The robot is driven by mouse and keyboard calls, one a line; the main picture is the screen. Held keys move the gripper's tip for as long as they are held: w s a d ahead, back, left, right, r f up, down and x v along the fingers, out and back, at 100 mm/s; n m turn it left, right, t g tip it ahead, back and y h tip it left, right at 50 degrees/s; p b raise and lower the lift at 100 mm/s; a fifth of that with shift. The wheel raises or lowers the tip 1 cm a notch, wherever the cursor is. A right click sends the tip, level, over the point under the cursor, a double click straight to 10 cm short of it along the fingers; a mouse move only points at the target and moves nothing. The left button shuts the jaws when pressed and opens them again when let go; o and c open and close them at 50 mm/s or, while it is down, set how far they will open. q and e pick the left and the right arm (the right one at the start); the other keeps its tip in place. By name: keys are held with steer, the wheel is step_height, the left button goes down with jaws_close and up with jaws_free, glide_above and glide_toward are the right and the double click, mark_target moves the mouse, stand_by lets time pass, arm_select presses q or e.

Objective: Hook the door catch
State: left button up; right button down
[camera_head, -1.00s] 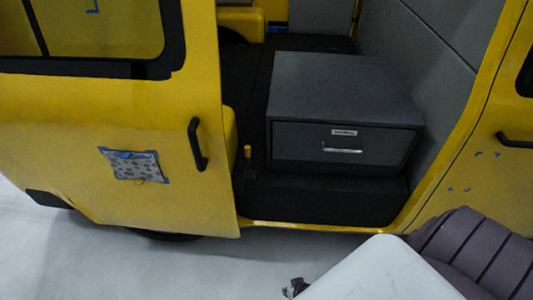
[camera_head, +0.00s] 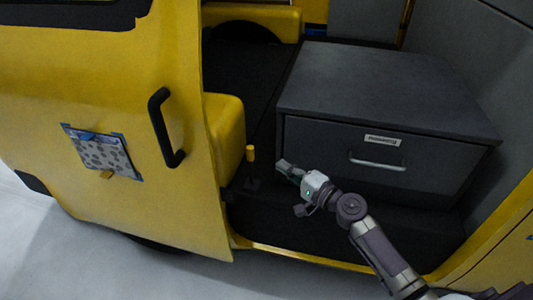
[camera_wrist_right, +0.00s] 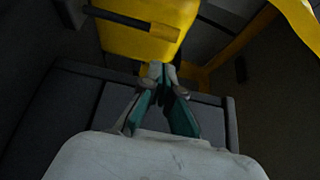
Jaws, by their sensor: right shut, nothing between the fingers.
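A short black lever with a yellow top (camera_head: 251,154), which may be the door catch, stands upright at the sill beside the yellow sliding door (camera_head: 95,120). In the right wrist view its yellow-tipped arm (camera_wrist_right: 150,26) lies across the top. My right gripper (camera_head: 281,165) is just right of the lever in the head view, with a small gap between them. In the right wrist view the fingertips (camera_wrist_right: 160,70) are together and empty, below the lever. My left gripper is not in view.
A black door handle (camera_head: 162,128) stands out from the door. A grey drawer cabinet (camera_head: 385,85) with a silver handle (camera_head: 378,161) is behind my right arm. A patterned pouch (camera_head: 102,152) is taped to the door. The white floor (camera_head: 60,250) is clear.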

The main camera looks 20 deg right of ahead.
mark_target(251, 165)
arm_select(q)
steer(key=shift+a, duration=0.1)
arm_select(e)
steer(key=shift+a, duration=0.1)
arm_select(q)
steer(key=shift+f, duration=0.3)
arm_select(e)
steer(key=x, duration=1)
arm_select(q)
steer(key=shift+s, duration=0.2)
